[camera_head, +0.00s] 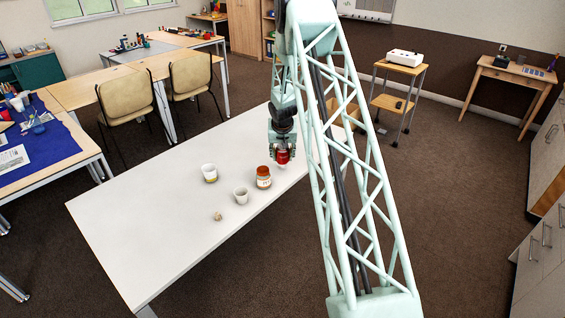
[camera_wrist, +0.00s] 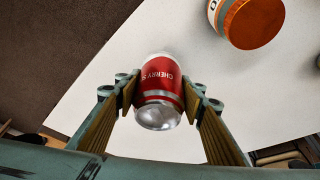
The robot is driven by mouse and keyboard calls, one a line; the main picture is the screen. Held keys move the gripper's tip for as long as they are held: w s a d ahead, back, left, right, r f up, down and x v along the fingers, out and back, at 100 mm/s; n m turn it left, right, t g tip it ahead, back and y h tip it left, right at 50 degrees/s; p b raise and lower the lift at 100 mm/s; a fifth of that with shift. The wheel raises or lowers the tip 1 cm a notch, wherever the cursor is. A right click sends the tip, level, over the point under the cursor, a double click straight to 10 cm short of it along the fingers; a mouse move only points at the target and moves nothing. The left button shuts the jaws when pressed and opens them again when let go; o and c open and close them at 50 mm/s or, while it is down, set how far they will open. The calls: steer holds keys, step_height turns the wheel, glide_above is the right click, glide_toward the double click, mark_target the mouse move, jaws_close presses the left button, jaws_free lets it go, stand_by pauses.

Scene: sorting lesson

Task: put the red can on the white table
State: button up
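The red can (camera_head: 283,157) with a silver end is between the fingers of my gripper (camera_head: 282,154) at the far right part of the white table (camera_head: 140,225). In the wrist view the can (camera_wrist: 162,82) shows lettering and a grey band. The finger pads of my gripper (camera_wrist: 160,98) close on it from both sides. The white table (camera_wrist: 85,125) lies behind the can. I cannot tell whether the can touches the tabletop or hangs just above it.
An orange-lidded jar (camera_head: 263,178) stands near the can and shows in the wrist view (camera_wrist: 252,20). A white cup with a yellowish band (camera_head: 209,173), a grey-white cup (camera_head: 241,196) and a small beige object (camera_head: 217,216) are also on the table. Its left part is clear.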

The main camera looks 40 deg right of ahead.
mark_target(282, 152)
steer(key=shift+f+b, duration=0.35)
steer(key=shift+f, duration=1.3)
steer(key=shift+f, duration=0.15)
steer(key=o, duration=0.6)
steer(key=shift+o, duration=0.2)
steer(key=shift+r, duration=0.35)
steer(key=shift+p+v, duration=0.5)
steer(key=shift+v, duration=5.3)
steer(key=shift+r, duration=0.15)
